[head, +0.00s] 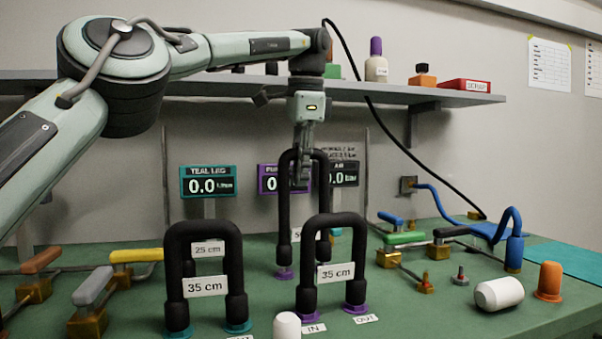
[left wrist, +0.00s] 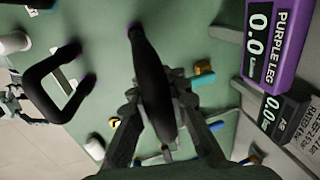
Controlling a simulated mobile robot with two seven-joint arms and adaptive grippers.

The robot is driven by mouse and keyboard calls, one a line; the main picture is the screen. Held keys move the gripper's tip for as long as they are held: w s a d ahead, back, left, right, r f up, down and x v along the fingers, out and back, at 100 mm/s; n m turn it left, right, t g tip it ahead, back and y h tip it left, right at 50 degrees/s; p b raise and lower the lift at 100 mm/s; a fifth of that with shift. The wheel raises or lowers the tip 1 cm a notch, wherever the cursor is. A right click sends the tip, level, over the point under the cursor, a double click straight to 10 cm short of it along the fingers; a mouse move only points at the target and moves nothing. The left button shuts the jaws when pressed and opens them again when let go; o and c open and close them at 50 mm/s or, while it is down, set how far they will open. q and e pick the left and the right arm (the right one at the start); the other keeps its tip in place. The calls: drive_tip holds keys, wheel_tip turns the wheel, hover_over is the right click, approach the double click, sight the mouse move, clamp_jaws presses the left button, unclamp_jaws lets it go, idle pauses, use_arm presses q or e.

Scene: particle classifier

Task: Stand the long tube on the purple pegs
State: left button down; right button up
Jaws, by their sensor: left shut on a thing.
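My left gripper (head: 303,170) is shut on the arch of a tall black U-shaped tube (head: 284,205). The tube is upright, its left leg's lower end at a purple peg (head: 284,273); I cannot tell whether it is seated. Its right leg's lower part is hidden behind a shorter black tube (head: 352,255) labelled 35 cm, which stands on the front purple pegs (head: 355,309). In the left wrist view the held tube (left wrist: 150,75) runs between my fingers, with purple at its far end. A small grey-and-black part at that view's left edge may be my right gripper, too small to read.
Another 35 cm tube (head: 203,240) stands on teal pegs at the left. Handled valves (head: 135,256) lie left. A white cylinder (head: 498,293), orange peg (head: 549,281) and blue bent tube (head: 512,240) are at the right. A shelf (head: 400,95) runs behind above the table.

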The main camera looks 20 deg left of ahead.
use_arm(q)
drive_tip(key=shift+f+b, duration=0.55)
drive_tip(key=shift+f, duration=0.15)
use_arm(e)
drive_tip(key=shift+f, duration=0.6)
use_arm(q)
drive_tip(key=c, duration=1.4)
unclamp_jaws()
use_arm(e)
drive_tip(key=shift+r, duration=0.1)
